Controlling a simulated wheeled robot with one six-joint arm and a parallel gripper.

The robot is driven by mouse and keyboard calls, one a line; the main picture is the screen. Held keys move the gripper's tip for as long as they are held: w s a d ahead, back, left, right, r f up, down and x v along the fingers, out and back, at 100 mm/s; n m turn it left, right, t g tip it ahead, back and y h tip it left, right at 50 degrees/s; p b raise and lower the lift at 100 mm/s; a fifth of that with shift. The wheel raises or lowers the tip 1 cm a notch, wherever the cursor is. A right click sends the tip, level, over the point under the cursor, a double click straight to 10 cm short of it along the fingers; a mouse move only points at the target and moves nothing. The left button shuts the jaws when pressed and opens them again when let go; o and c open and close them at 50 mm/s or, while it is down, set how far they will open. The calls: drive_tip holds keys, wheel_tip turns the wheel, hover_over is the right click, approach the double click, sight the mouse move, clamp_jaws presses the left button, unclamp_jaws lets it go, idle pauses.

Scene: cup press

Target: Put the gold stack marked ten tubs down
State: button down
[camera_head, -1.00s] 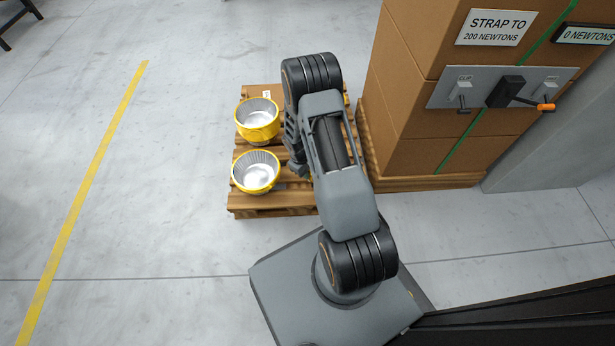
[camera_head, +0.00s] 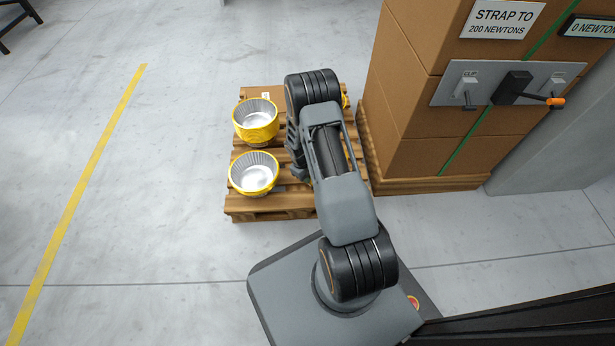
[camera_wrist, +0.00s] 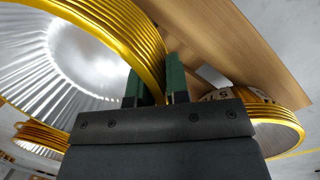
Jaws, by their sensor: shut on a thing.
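In the wrist view my gripper (camera_wrist: 154,82) has its green-padded fingers shut on the wall of a large gold-rimmed stack (camera_wrist: 150,40). Several gold rims lie close together around a ribbed silver inside. No marking shows on the held part, so I cannot read its number. Another gold-rimmed tub stack (camera_wrist: 278,115) with a lettered band, partly hidden, is at the right. A further gold stack (camera_wrist: 40,135) shows at lower left. In the head view two gold-rimmed stacks, a far one (camera_head: 256,133) and a near one (camera_head: 252,187), stand on the pallet; my arm hides the gripper.
The wooden pallet (camera_head: 270,205) stands left of tall strapped cartons (camera_head: 410,110) on their own pallet. A lever panel (camera_head: 510,85) and a sign (camera_head: 500,18) are on the cartons. Open floor lies left, with a yellow line (camera_head: 90,175).

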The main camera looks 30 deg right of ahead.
drive_tip(key=shift+f, duration=0.15)
drive_tip(key=c, duration=1.1)
unclamp_jaws()
drive_tip(key=w+a+r+m+t+p, duration=0.1)
drive_tip(key=a+r+p, duration=0.15)
drive_tip(key=r, duration=0.85)
drive_tip(key=a+r+p, duration=0.1)
drive_tip(key=r+p, duration=0.2)
drive_tip(key=r, duration=0.8)
drive_tip(key=s+a+r+m+t, duration=0.1)
drive_tip(key=s+a+r, duration=0.3)
drive_tip(key=s+r, duration=0.4)
drive_tip(key=s+a+r+m+t+y, duration=0.1)
drive_tip(key=s+a+r, duration=0.4)
drive_tip(key=s+r, duration=0.3)
wheel_tip(320, 180, up, 4)
drive_tip(key=shift+s+m+t+y, duration=0.2)
drive_tip(key=shift+m+t+y, duration=0.1)
drive_tip(key=shift+m+t, duration=0.1)
